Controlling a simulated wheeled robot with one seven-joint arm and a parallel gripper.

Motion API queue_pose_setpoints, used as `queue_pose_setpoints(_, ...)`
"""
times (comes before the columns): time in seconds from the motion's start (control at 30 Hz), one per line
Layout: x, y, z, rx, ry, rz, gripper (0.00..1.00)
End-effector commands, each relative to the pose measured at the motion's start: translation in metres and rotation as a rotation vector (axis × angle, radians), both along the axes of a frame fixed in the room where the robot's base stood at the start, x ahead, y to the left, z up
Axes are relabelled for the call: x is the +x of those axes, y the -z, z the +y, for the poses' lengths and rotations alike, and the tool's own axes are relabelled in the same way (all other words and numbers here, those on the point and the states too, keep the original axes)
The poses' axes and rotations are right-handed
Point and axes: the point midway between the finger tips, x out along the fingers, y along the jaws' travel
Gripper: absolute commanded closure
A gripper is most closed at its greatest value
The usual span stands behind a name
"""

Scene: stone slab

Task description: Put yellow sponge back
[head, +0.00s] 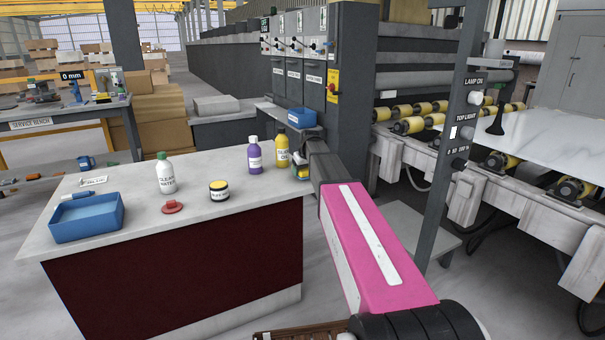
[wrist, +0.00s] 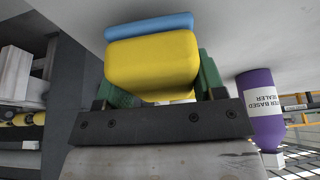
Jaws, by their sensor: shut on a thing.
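The yellow sponge (wrist: 150,62) is held between the green fingers of my gripper (wrist: 163,85) in the wrist view. A blue strip (wrist: 148,26) lies along its far side; I cannot tell whether it is part of the sponge. In the head view my gripper (head: 301,168) is at the right end of the pale counter, just right of the yellow bottle (head: 282,149) and the purple bottle (head: 254,156). The arm partly hides the grip there. I cannot tell whether the sponge touches the counter.
The counter (head: 125,215) also bears a white bottle (head: 165,176), a jar (head: 218,190), a red lid-like piece (head: 172,207) and a blue tray (head: 88,220). Another blue bin (head: 301,119) stands beyond the counter. The purple bottle is close beside my gripper in the wrist view (wrist: 260,110).

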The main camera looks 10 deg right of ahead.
Motion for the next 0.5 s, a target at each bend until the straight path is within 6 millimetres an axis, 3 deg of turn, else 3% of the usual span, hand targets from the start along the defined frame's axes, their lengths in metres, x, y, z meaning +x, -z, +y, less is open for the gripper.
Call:
queue_pose_setpoints(0.1, -0.0001, 0.0108, 0.0002, 0.0, 0.0, 0.0, 0.59)
queue_pose_setpoints(0.47, 0.0, 0.0139, 0.0002, 0.0, 0.0, 0.0, 0.59)
queue_pose_setpoints(0.5, 0.0, 0.0137, 0.0002, 0.0, 0.0, 0.0, 0.27)
